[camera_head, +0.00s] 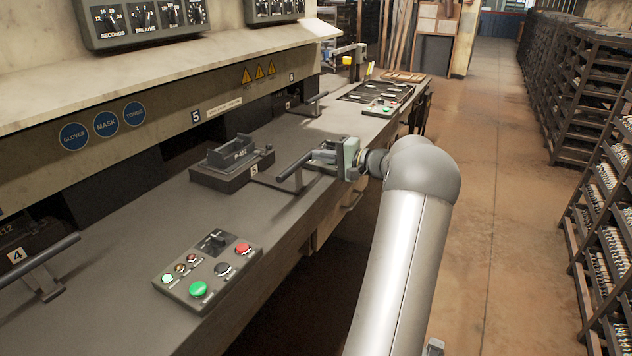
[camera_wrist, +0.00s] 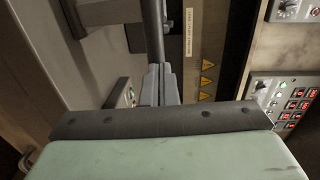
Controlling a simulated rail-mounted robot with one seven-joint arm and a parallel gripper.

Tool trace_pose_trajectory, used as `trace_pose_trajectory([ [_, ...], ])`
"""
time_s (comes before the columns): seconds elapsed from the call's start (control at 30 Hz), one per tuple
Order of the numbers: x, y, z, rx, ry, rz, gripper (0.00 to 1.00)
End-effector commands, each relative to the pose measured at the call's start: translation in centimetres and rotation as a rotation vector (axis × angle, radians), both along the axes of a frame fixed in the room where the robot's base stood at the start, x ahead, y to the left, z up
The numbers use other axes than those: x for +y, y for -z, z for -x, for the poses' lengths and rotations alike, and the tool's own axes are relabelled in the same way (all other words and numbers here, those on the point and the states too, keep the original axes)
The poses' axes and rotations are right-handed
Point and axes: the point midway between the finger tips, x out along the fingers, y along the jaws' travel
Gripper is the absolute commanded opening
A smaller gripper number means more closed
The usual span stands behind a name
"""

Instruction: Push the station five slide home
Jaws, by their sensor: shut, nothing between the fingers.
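The station five slide (camera_head: 225,180) is a dark block with a "5" label, out on the grey bench in front of its dark opening. It carries a mould marked P-412 (camera_head: 240,155). Its handle, an upright with a slanted dark bar (camera_head: 296,167), stands toward the bench's front edge. My gripper (camera_head: 316,157) is beside the bar on its outer side, fingers closed and empty. In the wrist view the closed fingertips (camera_wrist: 160,72) are at the dark bar (camera_wrist: 154,30). I cannot tell whether they touch it.
A control box (camera_head: 208,270) with green and red buttons sits on the near bench. Station four's handle (camera_head: 40,265) is at the left. Another handle (camera_head: 316,104) and a tray of parts (camera_head: 378,92) lie farther along. Racks line the right; the aisle floor is clear.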

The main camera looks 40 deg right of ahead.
Motion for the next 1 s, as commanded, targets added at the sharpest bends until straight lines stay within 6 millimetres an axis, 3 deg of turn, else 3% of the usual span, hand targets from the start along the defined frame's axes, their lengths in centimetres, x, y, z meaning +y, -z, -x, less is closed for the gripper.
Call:
trace_pose_trajectory([
  [0.7,1.7,0.1,-4.9,0.000,-0.002,0.000,0.00],
  [1.0,1.9,0.0,-5.6,0.000,-0.002,-0.001,0.00],
])
